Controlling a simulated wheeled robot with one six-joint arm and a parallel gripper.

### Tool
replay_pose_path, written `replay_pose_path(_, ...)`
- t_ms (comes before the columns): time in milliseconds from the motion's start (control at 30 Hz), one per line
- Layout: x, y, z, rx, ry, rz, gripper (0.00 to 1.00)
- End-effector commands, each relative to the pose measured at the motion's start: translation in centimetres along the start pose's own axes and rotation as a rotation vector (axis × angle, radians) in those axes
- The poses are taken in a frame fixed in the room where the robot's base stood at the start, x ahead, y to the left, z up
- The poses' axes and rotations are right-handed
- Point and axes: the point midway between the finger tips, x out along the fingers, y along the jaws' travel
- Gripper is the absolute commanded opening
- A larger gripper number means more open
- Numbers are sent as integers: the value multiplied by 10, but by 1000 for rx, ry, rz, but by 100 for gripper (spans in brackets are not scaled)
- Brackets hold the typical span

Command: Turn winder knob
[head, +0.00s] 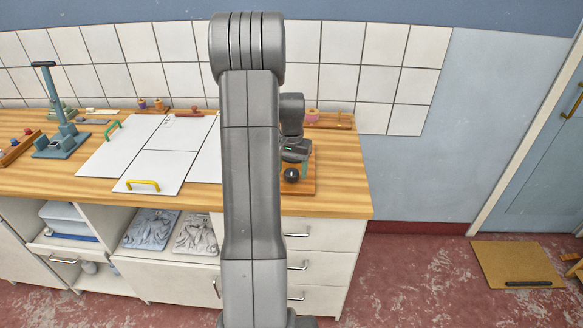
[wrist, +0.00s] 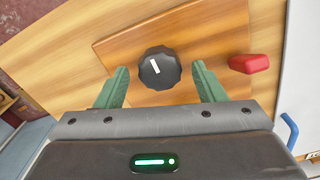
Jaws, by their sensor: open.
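The winder knob (wrist: 157,68) is a black, ridged round knob with a white line mark, on a wooden board (wrist: 205,25) in the wrist view. My gripper (wrist: 160,80) is open, with one green finger on each side of the knob and a gap to both. In the head view the knob (head: 291,175) shows as a dark ball shape near the right end of the worktop, just below my gripper (head: 298,166). My arm hides much of the middle of the worktop there.
A red block (wrist: 255,64) lies close to the right finger in the wrist view. White panels with a yellow handle (head: 143,185) and a green handle (head: 113,130) lie left of my arm. A blue-grey press stand (head: 66,130) is farther left. A tiled wall stands behind.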

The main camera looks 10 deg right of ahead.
Motion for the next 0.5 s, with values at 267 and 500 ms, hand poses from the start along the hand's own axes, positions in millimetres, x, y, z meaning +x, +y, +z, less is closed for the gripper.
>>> replay_pose_path(267, 5, 0, 0, 0, 0, 0, 63)
replay_pose_path(500, 5, 0, 0, 0, 0, 0, 34)
